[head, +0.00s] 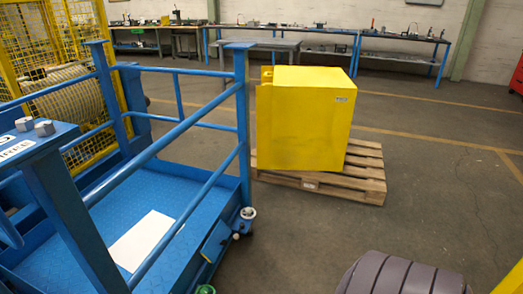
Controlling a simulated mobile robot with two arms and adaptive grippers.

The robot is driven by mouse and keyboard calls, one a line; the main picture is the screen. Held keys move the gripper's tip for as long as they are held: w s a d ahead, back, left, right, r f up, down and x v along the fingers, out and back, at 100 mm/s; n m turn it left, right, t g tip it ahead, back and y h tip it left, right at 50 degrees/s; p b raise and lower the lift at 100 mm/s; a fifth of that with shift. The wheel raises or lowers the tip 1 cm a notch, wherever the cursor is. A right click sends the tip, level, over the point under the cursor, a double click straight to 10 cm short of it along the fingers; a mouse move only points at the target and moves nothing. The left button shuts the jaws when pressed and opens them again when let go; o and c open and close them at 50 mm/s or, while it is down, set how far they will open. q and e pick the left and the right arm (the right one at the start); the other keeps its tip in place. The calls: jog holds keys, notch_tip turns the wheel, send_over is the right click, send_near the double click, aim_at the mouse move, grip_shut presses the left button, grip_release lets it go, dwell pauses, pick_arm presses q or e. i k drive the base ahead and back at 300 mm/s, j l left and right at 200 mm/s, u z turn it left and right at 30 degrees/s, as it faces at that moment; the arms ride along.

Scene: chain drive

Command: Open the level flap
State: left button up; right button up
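No part that I can clearly identify as the level flap shows. A small blue panel (216,239) sits on the near right side of the blue railed platform (190,203); I cannot tell whether it is the flap or whether it is shut. A small round grey-white fitting (246,213) is at the platform's corner, beside that panel. Neither of my grippers is in view.
A yellow box (305,120) stands on a wooden pallet (345,180). A dark ribbed roller (400,275) is at the bottom right. Yellow fencing (30,40) is at the left, and workbenches (400,40) line the back wall. Floor right of the pallet is clear.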

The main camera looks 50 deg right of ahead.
aim_at(214, 247)
jog(key=z, duration=1.25)
jog(key=u, duration=0.4)
